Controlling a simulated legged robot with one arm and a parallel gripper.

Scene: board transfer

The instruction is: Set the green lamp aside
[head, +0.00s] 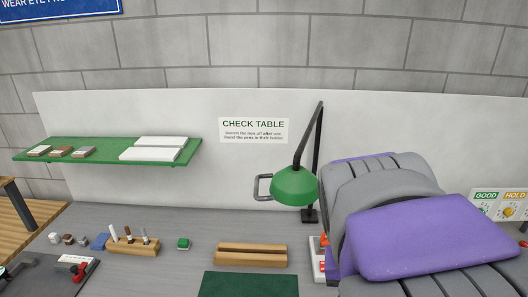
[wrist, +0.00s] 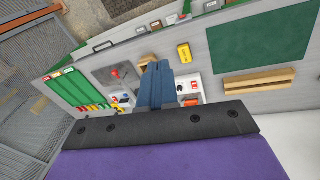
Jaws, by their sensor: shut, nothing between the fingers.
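The green lamp (head: 295,187) stands at the back of the grey table in the head view. Its green shade hangs from a jointed black arm, a grey handle (head: 263,187) sticks out to the left, and its black foot (head: 309,215) is on the table just left of my arm. The lamp cannot be made out in the wrist view. My gripper (wrist: 157,68) shows in the wrist view with its blue-grey fingers together and empty. My purple and grey arm hides the gripper in the head view, and the gripper is apart from the lamp.
A grooved wooden block (head: 251,255) and a dark green mat (head: 250,284) lie in front of the lamp. A wooden peg holder (head: 133,245) and a small green block (head: 183,243) are further left. A green shelf (head: 105,148) is on the white back panel. Bare table lies between these.

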